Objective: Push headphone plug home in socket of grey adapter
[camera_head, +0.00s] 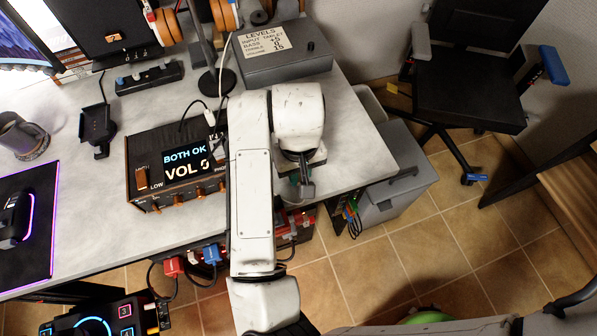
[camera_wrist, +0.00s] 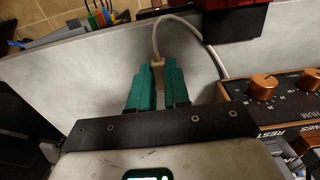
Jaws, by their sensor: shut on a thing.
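My gripper (camera_wrist: 157,68) has two teal fingers shut on a pale grey-beige plug (camera_wrist: 157,78) in the wrist view. Its pale cable (camera_wrist: 190,24) loops up from the plug and bends down to the right. In the head view my gripper (camera_head: 299,182) hangs over the right part of the desk, near its front edge, and the plug is hard to make out there. I cannot clearly pick out the grey adapter or its socket in either view; my arm covers part of the desk beside the amplifier.
The amplifier (camera_head: 172,165) reads "BOTH OK" and "VOL 0"; its copper knobs (camera_wrist: 263,87) are at right in the wrist view. A grey "LEVELS" box (camera_head: 288,66) and headphones (camera_head: 168,24) stand behind. A red-and-black item (camera_wrist: 235,18) is near the desk edge.

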